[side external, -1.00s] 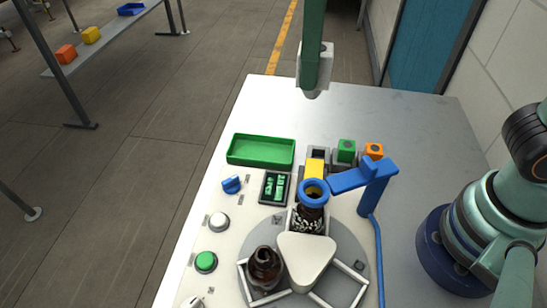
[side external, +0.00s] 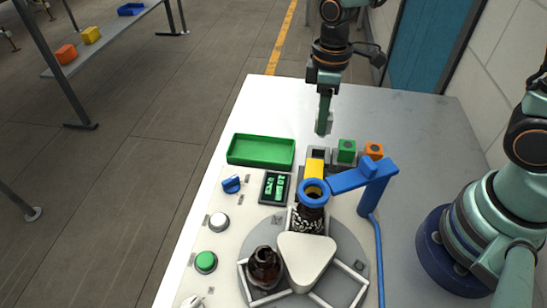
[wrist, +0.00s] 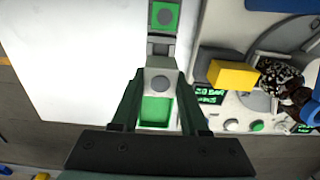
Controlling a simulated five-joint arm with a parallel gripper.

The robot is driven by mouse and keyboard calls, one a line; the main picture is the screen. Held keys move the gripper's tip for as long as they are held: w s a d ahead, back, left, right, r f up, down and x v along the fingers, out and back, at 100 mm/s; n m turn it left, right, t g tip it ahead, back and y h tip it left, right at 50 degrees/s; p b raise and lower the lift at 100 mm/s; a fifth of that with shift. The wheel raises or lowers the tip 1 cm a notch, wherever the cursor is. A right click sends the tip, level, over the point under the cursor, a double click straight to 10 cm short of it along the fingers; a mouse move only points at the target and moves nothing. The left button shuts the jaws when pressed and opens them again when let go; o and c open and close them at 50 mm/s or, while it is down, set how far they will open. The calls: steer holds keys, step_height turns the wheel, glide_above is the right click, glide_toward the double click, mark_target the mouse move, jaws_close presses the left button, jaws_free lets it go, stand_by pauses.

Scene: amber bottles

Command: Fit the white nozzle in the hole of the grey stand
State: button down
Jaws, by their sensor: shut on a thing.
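My gripper (side external: 324,128) points down just above and behind the row of small grey stands. It is shut on the white nozzle (wrist: 160,76), which shows between the fingertips in the wrist view with a round grey mark on its face. In the side view only a pale part of the nozzle shows beside the green fingers. The grey stand (side external: 318,153) with a dark square hole sits at the left end of the row. The nozzle appears apart from it, though the exact gap is hard to tell.
A green block (side external: 346,150) and an orange block (side external: 374,150) stand right of the grey stand. A yellow block (side external: 314,168) and a blue ring arm (side external: 352,180) stand in front. A green tray (side external: 260,150) lies left. The table behind is clear.

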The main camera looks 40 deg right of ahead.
steer(key=shift+f, duration=2.4)
steer(key=shift+f, duration=1.4)
stand_by(0.5)
jaws_free()
steer(key=shift+r, duration=0.15)
stand_by(0.3)
steer(key=shift+r, duration=2.85)
